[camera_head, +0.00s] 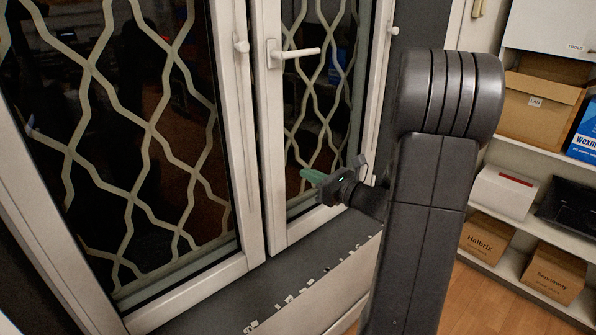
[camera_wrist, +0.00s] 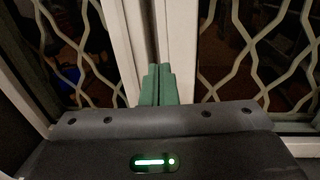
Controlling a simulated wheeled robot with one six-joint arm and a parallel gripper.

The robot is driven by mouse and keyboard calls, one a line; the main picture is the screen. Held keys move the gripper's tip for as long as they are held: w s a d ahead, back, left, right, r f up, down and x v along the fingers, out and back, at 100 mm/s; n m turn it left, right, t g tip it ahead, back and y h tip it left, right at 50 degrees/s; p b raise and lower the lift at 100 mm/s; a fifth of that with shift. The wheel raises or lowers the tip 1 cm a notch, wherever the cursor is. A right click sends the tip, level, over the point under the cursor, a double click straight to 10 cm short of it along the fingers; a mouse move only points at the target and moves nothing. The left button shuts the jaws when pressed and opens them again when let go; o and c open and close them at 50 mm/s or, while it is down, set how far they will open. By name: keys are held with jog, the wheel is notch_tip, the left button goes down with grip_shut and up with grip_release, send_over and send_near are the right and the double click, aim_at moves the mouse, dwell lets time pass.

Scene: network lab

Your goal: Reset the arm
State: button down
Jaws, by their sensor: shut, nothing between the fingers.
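My gripper (camera_head: 307,178) is at the middle of the head view, in front of the white window frame and below the window handle (camera_head: 296,53). Its green fingers also show in the wrist view (camera_wrist: 159,84). They are together with nothing between them and point at the upright frame where the two window sashes meet. My dark arm stands large at the right of the head view and covers part of the window edge and wall. I cannot tell whether the fingertips touch the frame.
The window (camera_head: 243,150) has wavy light bars behind its glass. A dark sill (camera_head: 240,290) with pale scraps lies below. At right, a shelf (camera_head: 545,143) holds a LAN box (camera_head: 540,108), a white box (camera_head: 503,192) and lower cartons (camera_head: 487,238). Some wooden floor (camera_head: 480,300) is clear.

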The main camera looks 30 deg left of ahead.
aim_at(270, 154)
jog(key=shift+s+d, duration=0.1)
jog(key=shift+d, duration=0.25)
jog(key=shift+a, duration=0.1)
jog(key=x, duration=0.4)
jog(key=w+p+x, duration=0.1)
jog(key=x, duration=0.3)
jog(key=p+x, duration=0.1)
jog(key=x, duration=0.3)
jog(key=shift+w+a, duration=0.15)
jog(key=shift+w, duration=0.25)
